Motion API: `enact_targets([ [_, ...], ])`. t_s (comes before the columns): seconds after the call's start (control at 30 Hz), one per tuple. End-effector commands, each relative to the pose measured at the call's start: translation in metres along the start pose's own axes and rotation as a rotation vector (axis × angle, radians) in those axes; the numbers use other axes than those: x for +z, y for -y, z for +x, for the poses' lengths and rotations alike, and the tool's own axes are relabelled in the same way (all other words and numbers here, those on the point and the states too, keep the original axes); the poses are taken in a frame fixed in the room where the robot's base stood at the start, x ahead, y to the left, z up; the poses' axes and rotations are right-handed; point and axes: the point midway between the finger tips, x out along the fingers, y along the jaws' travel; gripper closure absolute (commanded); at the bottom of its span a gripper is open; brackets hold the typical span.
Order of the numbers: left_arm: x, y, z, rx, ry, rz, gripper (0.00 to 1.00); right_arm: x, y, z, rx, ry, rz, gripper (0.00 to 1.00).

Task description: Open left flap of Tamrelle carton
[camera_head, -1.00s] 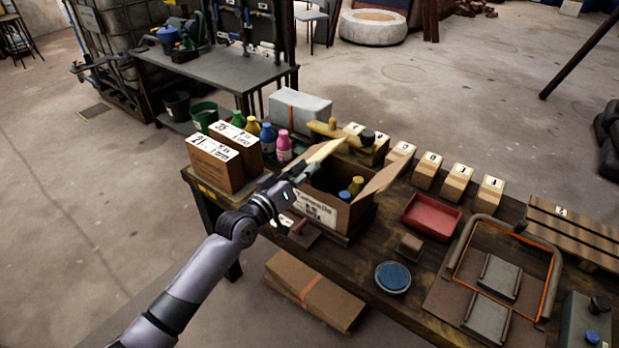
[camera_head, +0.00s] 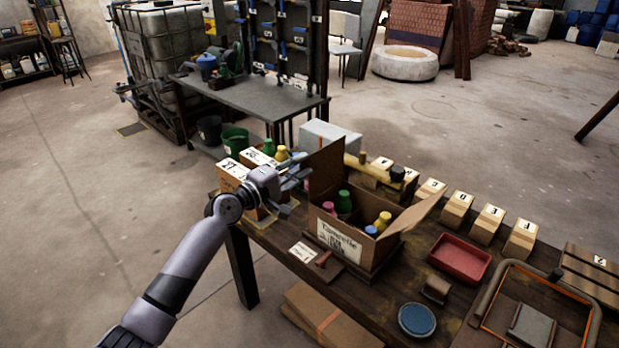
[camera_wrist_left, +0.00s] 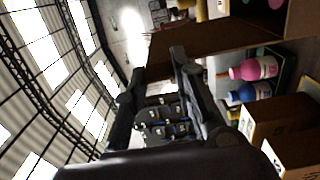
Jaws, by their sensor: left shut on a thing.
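The Tamrelle carton (camera_head: 338,240) is an open brown box with a printed white label, on the wooden table. Its left flap (camera_head: 326,172) stands about upright. Its right flap (camera_head: 421,208) slants outward. Bottles with green, pink, yellow and blue parts show inside. My left gripper (camera_head: 302,179) is at the left flap's outer side, shut on the flap. In the left wrist view the brown flap (camera_wrist_left: 225,38) reaches in between the gripper's fingertips (camera_wrist_left: 156,70); the exact contact is partly hidden. My right gripper is not in view.
Two closed cartons (camera_head: 232,172) and bottles (camera_head: 281,153) stand close behind my left gripper. A small card (camera_head: 303,253) lies in front.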

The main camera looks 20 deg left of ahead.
Motion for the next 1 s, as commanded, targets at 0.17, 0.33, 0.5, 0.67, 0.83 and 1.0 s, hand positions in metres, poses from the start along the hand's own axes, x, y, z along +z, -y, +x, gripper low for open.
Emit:
enact_targets([
  [0.17,-0.023,0.004,0.000,0.002,-0.002,-0.163,1.00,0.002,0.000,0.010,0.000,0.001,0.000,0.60],
  [0.33,-0.041,0.008,0.000,0.003,-0.002,-0.303,1.00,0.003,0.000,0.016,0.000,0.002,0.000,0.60],
  [0.5,-0.055,0.014,0.000,0.002,-0.002,-0.414,1.00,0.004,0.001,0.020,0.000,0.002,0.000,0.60],
  [0.67,-0.063,0.018,0.000,0.002,-0.001,-0.488,1.00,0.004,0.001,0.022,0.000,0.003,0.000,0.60],
  [0.83,-0.068,0.021,0.000,0.001,0.000,-0.532,1.00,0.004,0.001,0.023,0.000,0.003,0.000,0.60],
  [1.0,-0.069,0.021,0.000,0.000,0.000,-0.549,1.00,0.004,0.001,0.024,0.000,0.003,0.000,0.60],
])
